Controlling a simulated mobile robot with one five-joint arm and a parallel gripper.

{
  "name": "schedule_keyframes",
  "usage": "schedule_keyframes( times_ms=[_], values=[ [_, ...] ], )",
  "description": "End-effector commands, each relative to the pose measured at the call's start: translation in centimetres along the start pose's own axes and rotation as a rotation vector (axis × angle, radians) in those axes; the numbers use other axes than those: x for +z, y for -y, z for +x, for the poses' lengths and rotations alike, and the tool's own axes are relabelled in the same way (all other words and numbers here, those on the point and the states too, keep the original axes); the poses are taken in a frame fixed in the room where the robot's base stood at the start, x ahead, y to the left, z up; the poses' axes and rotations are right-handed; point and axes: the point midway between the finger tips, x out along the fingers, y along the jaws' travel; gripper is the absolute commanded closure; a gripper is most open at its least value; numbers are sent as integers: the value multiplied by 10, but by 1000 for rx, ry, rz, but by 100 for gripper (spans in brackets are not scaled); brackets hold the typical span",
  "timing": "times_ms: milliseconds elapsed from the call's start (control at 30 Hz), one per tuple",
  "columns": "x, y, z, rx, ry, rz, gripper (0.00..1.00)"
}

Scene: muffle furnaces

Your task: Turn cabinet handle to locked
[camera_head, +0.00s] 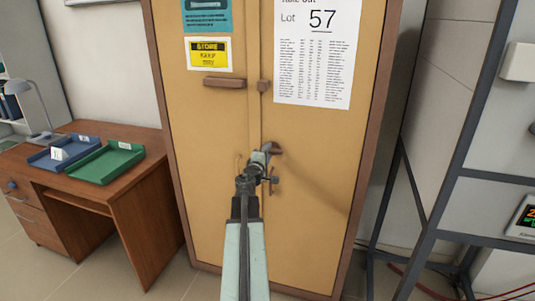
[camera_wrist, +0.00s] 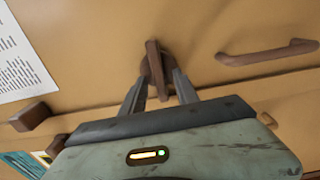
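The tan two-door cabinet (camera_head: 205,130) stands upright ahead of me, its doors closed. Its small brown turning handle (camera_head: 276,148) sits on the right door near the centre seam, partly hidden by my gripper (camera_head: 267,162). In the wrist view the handle (camera_wrist: 157,68) is a narrow brown bar on a wider base, between the two fingers of my gripper (camera_wrist: 160,78). The fingers flank the handle, with a small gap visible beside the bar. Contact at the fingertips is unclear. No lock marking is readable.
A brown bar pull (camera_head: 224,82) and a small brown block (camera_head: 263,86) sit higher on the doors. A wooden desk (camera_head: 130,205) with blue and green trays stands at left. A dark metal frame (camera_head: 430,215) stands at right. Floor between desk and cabinet looks clear.

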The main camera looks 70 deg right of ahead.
Motion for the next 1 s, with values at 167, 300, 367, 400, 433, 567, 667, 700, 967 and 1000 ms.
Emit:
schedule_keyframes(
  times_ms=[167,300,367,400,433,567,667,700,967,1000],
  values=[
    [0,0,0,0,-1,1,64],
    [0,0,-5,0,-1,1,64],
    [0,0,-12,0,-1,1,64],
    [0,0,-18,0,-2,1,64],
    [0,0,-23,0,-2,1,64],
    [0,0,-50,0,-3,1,64],
    [1,0,-69,0,-2,0,64],
    [0,0,-74,0,-2,0,64],
    [0,0,-78,0,-1,0,64],
    [0,0,-78,0,-1,0,64]
  ],
)
